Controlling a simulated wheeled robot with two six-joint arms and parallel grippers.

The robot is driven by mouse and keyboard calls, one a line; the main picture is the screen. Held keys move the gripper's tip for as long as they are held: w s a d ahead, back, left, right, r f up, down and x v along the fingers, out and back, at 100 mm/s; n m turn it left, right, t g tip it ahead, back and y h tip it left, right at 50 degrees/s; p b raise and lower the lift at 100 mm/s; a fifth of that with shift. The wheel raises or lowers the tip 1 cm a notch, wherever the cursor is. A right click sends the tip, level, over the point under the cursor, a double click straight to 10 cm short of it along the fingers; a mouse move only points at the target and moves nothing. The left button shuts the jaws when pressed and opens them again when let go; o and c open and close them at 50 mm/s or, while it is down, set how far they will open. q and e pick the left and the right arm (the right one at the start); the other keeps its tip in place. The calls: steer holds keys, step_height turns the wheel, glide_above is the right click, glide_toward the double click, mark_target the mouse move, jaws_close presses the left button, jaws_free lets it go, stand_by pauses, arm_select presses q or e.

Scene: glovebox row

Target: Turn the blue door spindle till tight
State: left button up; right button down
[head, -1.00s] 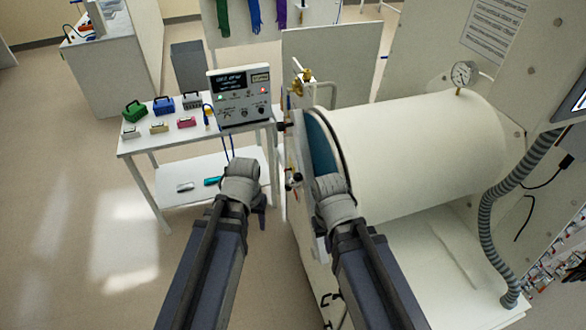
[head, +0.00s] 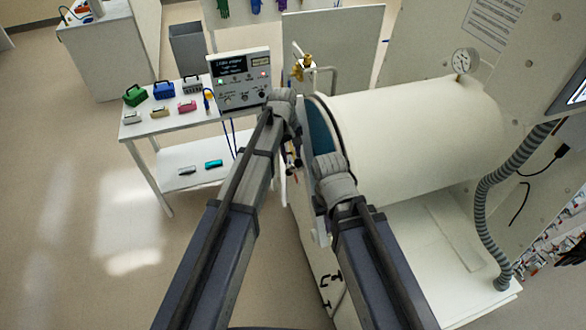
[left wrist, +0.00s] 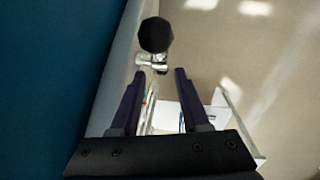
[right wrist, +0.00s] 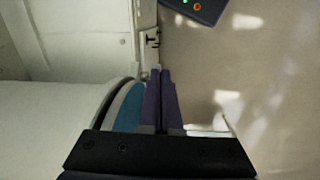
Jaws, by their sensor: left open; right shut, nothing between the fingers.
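The blue door (head: 319,132) is at the near end of the white cylindrical chamber (head: 420,140). In the left wrist view a blue surface (left wrist: 45,80) fills the left side. A black round knob (left wrist: 155,35) on a silver metal fitting (left wrist: 151,62) shows just beyond my left fingertips; I cannot tell if it belongs to the spindle. My left gripper (left wrist: 158,73) is open, with nothing between its fingers. My right gripper (right wrist: 167,72) is shut and empty, beside the blue door's edge (right wrist: 128,108). In the head view my wrists hide both sets of fingers.
A control box (head: 240,80) stands on the white side table (head: 165,130) with several small coloured cases. A brass valve (head: 302,67) and a gauge (head: 465,61) are on the chamber side. A ribbed hose (head: 482,210) hangs at right. Floor at left is clear.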

mark_target(293, 168)
arm_select(q)
steer(key=shift+w+d+f+b, duration=0.1)
steer(key=shift+d+f+b, duration=0.1)
steer(key=shift+f+b, duration=1.75)
steer(key=shift+w+d+f+b, duration=0.1)
steer(key=shift+d+f+b, duration=0.05)
steer(key=shift+f+b, duration=1.8)
steer(key=shift+r, duration=0.1)
jaws_close()
